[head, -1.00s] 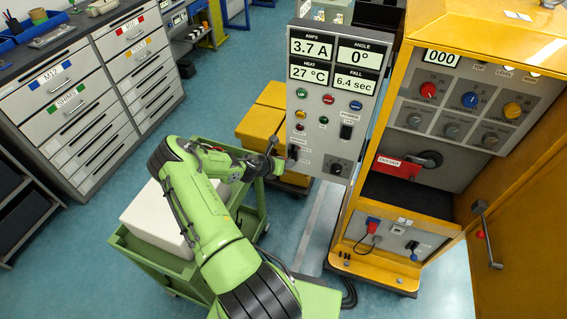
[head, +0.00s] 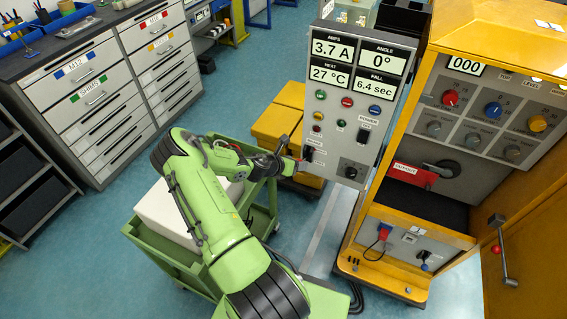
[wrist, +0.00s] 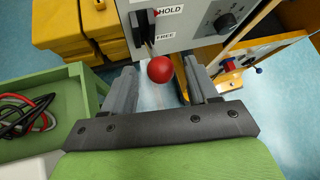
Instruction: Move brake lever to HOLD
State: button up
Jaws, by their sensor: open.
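The brake lever's red ball knob (wrist: 159,69) shows in the wrist view, below a dark slotted mount on the grey control panel (wrist: 185,25). The lever points down, near the FREE label; the HOLD label is higher up. My gripper (wrist: 159,64) is open, with one finger on each side of the knob and visible gaps on both sides. In the head view my gripper (head: 291,158) is at the panel's lower left, close to the lever's dark mount (head: 308,153). The lever itself is largely hidden there.
A yellow cabinet (head: 360,255) with dials stands right of the panel. Yellow blocks (head: 275,128) lie behind my gripper. A green cart (head: 260,215) stands under my arm. Dark and red cables (wrist: 32,118) lie in the cart. The drawers (head: 80,95) are at the left.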

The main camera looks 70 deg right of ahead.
jog(key=v, duration=1.2)
jog(key=shift+a+r, duration=0.2)
jog(key=shift+w, duration=0.1)
jog(key=w+a+r+m+t+y+b, duration=0.15)
jog(key=w+a+r+m, duration=0.25)
jog(key=a, duration=0.4)
jog(key=w+a+r+m+t+y, duration=0.3)
jog(key=w+a+r+m, duration=0.1)
jog(key=a, duration=0.4)
jog(key=w+a+r+m+t+y+b, duration=0.1)
jog(key=w+a+r+m+t+y, duration=0.2)
jog(key=a, duration=0.5)
jog(key=s+a+r+m+t+y+b, duration=0.1)
jog(key=s+a+r, duration=0.3)
jog(key=a, duration=0.4)
jog(key=s+a+r+m+t+y, duration=0.1)
jog(key=s+a+r+m, duration=0.3)
jog(key=a, duration=0.4)
jog(key=shift+s+r+b, duration=0.35)
jog(key=shift+s+r, duration=0.45)
jog(key=shift+s, duration=0.15)
